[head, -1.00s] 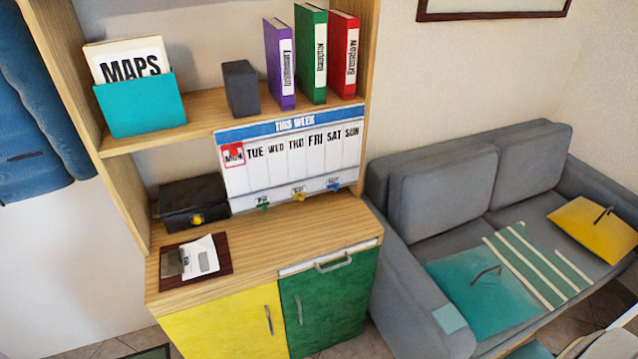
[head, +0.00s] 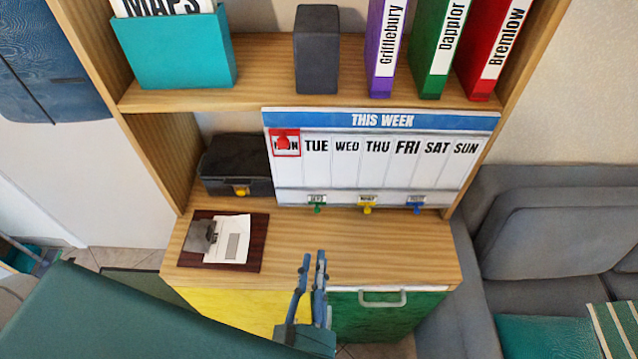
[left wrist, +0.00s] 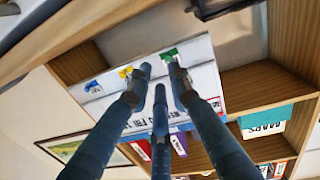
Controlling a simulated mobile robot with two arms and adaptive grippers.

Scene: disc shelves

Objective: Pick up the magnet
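A white THIS WEEK board (head: 372,121) stands on the cabinet top. A red magnet (head: 284,142) sits on its MON square. Green (head: 317,205), yellow (head: 367,206) and blue (head: 415,205) magnets hang in a row along its lower edge. My left gripper (head: 314,258) points up at the cabinet's front edge, below the green magnet in the picture. In the left wrist view its fingers (left wrist: 158,75) are apart with nothing between them; the green (left wrist: 169,54), yellow (left wrist: 126,72) and blue (left wrist: 92,86) magnets show beyond the tips. My right gripper is not in view.
A black box (head: 236,168) and a clipboard (head: 226,240) are on the left of the cabinet top (head: 300,236). The shelf above (head: 265,90) holds a MAPS holder, a dark block and binders. A grey sofa (head: 545,220) stands at the right.

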